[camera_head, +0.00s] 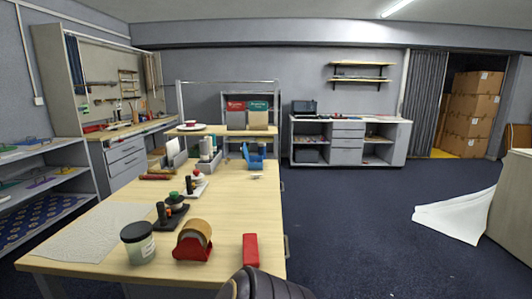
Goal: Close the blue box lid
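A small blue object (254,162) sits near the far right part of the wooden table (110,265). It has parts standing up from it. It is too small to make out a separate box and lid, or how far open a lid stands. No other blue box is clear in view. Neither my left nor my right gripper can be seen.
On the table are a red tape dispenser (193,252), a lidded jar (138,243), a red block (250,250), black-based stamps (171,215) and a grey mat (85,235). A dark padded shape (265,284) is at the bottom edge. Open floor lies right.

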